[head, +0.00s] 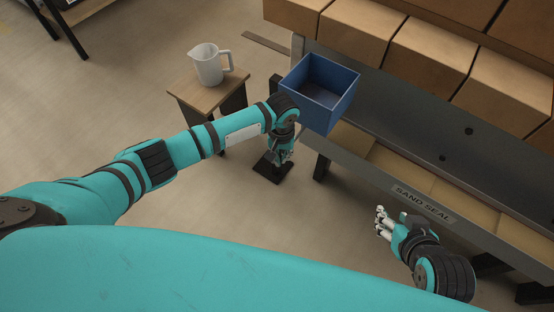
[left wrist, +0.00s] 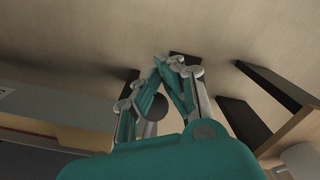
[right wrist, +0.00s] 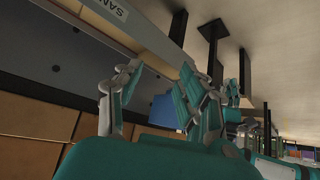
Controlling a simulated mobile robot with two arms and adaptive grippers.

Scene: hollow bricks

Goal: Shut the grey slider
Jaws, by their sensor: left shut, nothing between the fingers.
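A long grey bar labelled "SAND SEAL" (head: 424,203), apparently the slider, runs along the front of the bench. Tan open space shows between it and the dark grey bench top. Part of the label shows in the right wrist view (right wrist: 112,8). My right gripper (head: 381,221) is beside the bar, on its near side, below the label in the head view. Its fingers are apart and empty in the right wrist view (right wrist: 160,72). My left gripper (head: 285,155) is near the bar's left end, below the blue bin. Its fingertips meet in the left wrist view (left wrist: 163,60).
A blue bin (head: 338,115) sits at the bench's left end. Large brown bricks (head: 430,52) line the back. A small wooden table (head: 207,95) with a white jug (head: 208,66) stands left of the bench. The floor in front is mostly clear.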

